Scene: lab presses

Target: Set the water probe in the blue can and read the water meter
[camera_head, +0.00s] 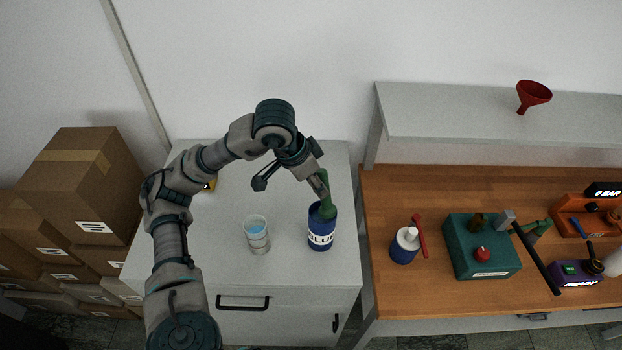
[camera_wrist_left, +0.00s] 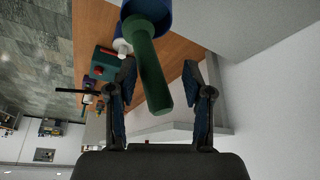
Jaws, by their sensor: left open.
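The blue can (camera_head: 321,238), with a white label, stands on the grey cabinet. A green probe-like rod (camera_head: 327,196) rises from its mouth, lower end hidden inside. In the left wrist view, the green rod (camera_wrist_left: 150,70) runs from the blue can (camera_wrist_left: 158,8) down between my fingers. My left gripper (camera_head: 290,184) is open at the rod's upper part, a finger on each side, with gaps visible in the left wrist view (camera_wrist_left: 158,75). A small yellow and black thing (camera_head: 210,186) is mostly hidden behind my left arm; I cannot tell if it is the water meter. My right gripper is not in view.
A glass of water (camera_head: 257,236) stands left of the can. Boxes (camera_head: 90,180) are stacked at left.

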